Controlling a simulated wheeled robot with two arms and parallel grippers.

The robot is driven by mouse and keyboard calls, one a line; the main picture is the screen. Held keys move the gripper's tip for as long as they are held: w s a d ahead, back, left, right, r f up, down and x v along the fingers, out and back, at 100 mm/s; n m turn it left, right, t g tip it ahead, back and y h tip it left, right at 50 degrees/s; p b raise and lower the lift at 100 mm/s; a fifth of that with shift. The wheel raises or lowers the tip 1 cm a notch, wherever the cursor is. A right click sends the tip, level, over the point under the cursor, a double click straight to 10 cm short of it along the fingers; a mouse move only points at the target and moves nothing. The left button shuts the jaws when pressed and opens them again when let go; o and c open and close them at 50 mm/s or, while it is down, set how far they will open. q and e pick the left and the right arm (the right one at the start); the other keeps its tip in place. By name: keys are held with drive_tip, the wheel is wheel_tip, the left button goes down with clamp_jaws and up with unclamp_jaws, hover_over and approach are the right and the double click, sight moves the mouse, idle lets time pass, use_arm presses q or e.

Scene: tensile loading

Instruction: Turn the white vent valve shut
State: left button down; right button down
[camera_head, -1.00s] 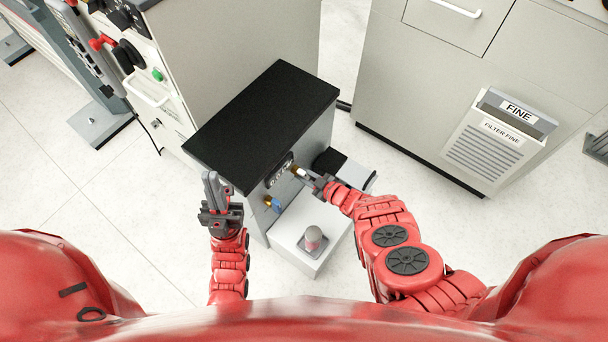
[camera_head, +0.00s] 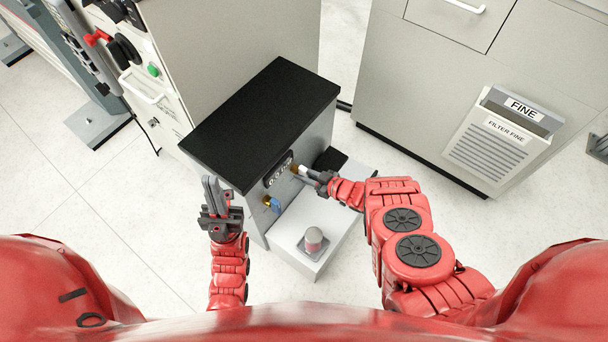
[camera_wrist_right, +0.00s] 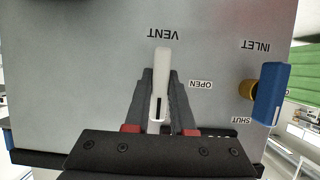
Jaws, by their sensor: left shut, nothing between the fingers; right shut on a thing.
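The white vent valve (camera_wrist_right: 162,65) fills the middle of the right wrist view. Its handle runs up and down in the picture, its far end near the upside-down VENT label. An OPEN label is to its right. My right gripper (camera_wrist_right: 160,95) is shut on the handle, one finger on each side. The fingers hide the label side to the left. In the head view, my right gripper (camera_head: 314,177) is at the front face of the black-topped cabinet (camera_head: 262,115). My left gripper (camera_head: 213,190) is shut and empty, upright at the cabinet's left front corner.
A blue inlet valve (camera_wrist_right: 270,93) on a brass fitting is close to the right of the vent valve; it also shows in the head view (camera_head: 272,204). A small display (camera_head: 279,169) is above it. A white base (camera_head: 290,247) carries a grey cylinder (camera_head: 314,239).

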drive_tip(key=c, duration=0.8)
unclamp_jaws()
drive_tip(key=shift+o, duration=0.2)
drive_tip(key=p+v, duration=0.5)
drive_tip(key=v, duration=1.2)
drive_tip(key=shift+r, duration=0.15)
drive_tip(key=shift+d, duration=0.15)
